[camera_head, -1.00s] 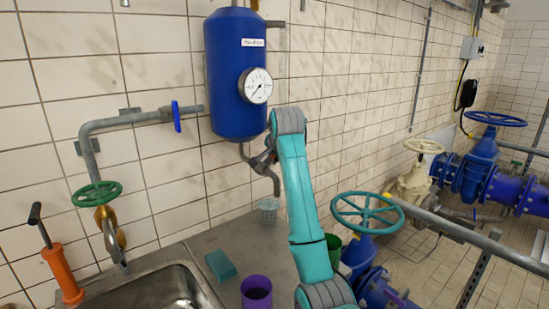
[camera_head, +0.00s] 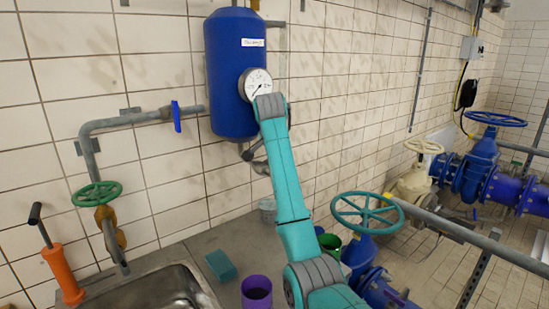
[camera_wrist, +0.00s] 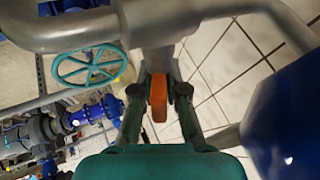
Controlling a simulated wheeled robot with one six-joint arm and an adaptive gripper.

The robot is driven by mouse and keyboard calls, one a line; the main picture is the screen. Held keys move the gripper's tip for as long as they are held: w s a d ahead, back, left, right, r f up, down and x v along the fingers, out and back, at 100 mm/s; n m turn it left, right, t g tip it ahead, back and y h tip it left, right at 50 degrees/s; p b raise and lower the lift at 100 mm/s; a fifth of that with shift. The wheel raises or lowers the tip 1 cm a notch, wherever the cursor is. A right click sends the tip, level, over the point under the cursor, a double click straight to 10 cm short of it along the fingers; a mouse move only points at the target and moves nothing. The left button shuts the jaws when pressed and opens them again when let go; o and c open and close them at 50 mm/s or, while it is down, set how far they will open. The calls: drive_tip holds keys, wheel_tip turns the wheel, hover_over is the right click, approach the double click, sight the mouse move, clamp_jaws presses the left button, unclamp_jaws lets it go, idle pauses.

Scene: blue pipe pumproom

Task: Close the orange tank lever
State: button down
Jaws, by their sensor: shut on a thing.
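The blue tank (camera_head: 228,85) hangs on the tiled wall, with a round gauge (camera_head: 252,80) on its front that my arm partly covers. In the wrist view the orange lever (camera_wrist: 158,98) is upright between the two fingers of my gripper (camera_wrist: 158,88), just below a grey pipe fitting (camera_wrist: 150,25). The fingers are closed on the lever from both sides. In the head view my arm hides the lever and most of the gripper below the tank.
A green-blue handwheel (camera_head: 366,212) stands right of my arm. A purple cup (camera_head: 256,292), a teal sponge (camera_head: 221,265) and a sink (camera_head: 165,290) are below. A blue-handled pipe (camera_head: 140,118) is left of the tank.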

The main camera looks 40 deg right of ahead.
drive_tip(key=c, duration=1.2)
unclamp_jaws()
drive_tip(key=shift+f, duration=0.1)
drive_tip(key=v, duration=0.7)
drive_tip(key=shift+r, duration=0.2)
